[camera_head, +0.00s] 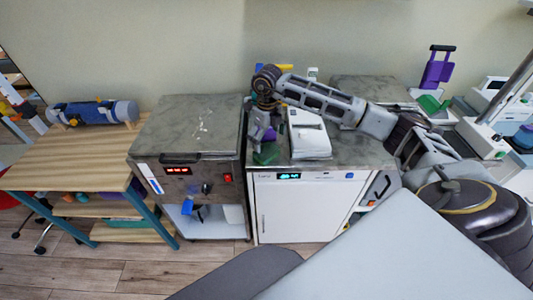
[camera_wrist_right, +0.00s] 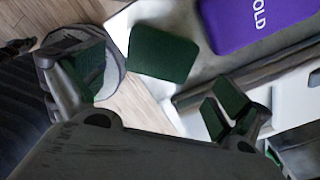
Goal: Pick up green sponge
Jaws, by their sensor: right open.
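The green sponge (camera_wrist_right: 163,54) lies flat near the edge of a grey counter, between and beyond my right gripper's fingers in the right wrist view. In the head view a dark green patch that looks like it (camera_head: 267,154) shows at the counter's front edge, just below the gripper. My right gripper (camera_head: 263,133) points down over the counter's front left corner. Its open fingers (camera_wrist_right: 158,88) stand on either side of the sponge and hold nothing. The exact height gap cannot be told. My left gripper is not in view.
A purple pack with letters reading "OLD" (camera_wrist_right: 262,20) lies close beside the sponge. A white device (camera_head: 309,135) stands right of the gripper on the counter (camera_head: 345,148). A steel cabinet (camera_head: 190,135) is to the left, then a wooden table (camera_head: 75,160) bearing a blue roll (camera_head: 95,112).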

